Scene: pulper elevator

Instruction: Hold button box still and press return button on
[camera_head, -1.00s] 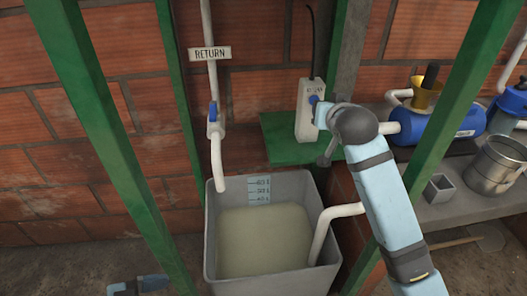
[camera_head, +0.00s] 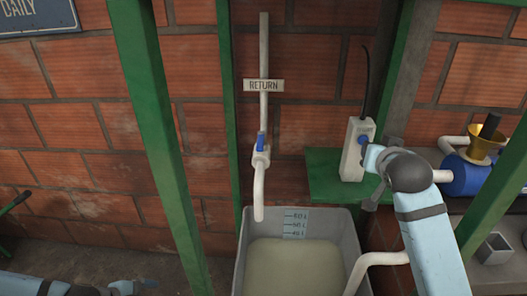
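The button box (camera_head: 354,150) is a narrow white box standing upright on a green shelf, with a black cable rising from its top. A blue button (camera_head: 363,141) shows on its upper front, partly hidden. My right gripper (camera_head: 372,178) is right beside the box's right side; contact and finger opening are unclear. A RETURN sign (camera_head: 263,86) hangs on a white pipe (camera_head: 264,45), above a valve with an upright blue handle (camera_head: 262,142). My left gripper (camera_head: 135,288) is low at the bottom left, away from the box, its fingers hard to make out.
A grey tank (camera_head: 348,238) with pale liquid and a litre scale stands below the pipe's spout. Green posts (camera_head: 158,130) stand in front of the brick wall. At right are a blue pump (camera_head: 467,176), a brass funnel (camera_head: 480,148) and a small metal cup (camera_head: 495,249).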

